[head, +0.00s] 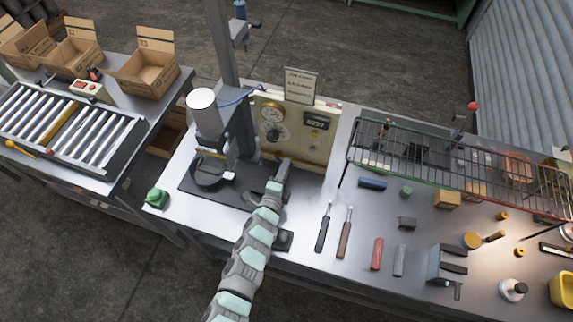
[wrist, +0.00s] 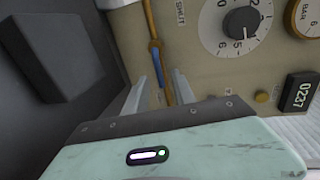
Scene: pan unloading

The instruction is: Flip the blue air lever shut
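The blue air lever (wrist: 158,66) shows in the wrist view on a brass pipe (wrist: 149,18) at the left part of the beige panel (wrist: 205,72). It lies roughly along the pipe, beside a printed "SHUT" label (wrist: 181,12). My gripper (wrist: 162,76) is open, its two pale fingers pointing at the panel, one on each side of the lever in the picture. I cannot tell whether either finger touches it. In the head view my gripper (head: 281,168) is low before the panel (head: 310,148); I cannot make out the lever there.
A press with a white cylinder (head: 202,98) stands left of my gripper. A black dial (wrist: 241,22) and counter (wrist: 299,92) sit on the panel. A wire rack (head: 440,160) and several loose tools lie to the right. A green button (head: 156,197) is at the bench's left edge.

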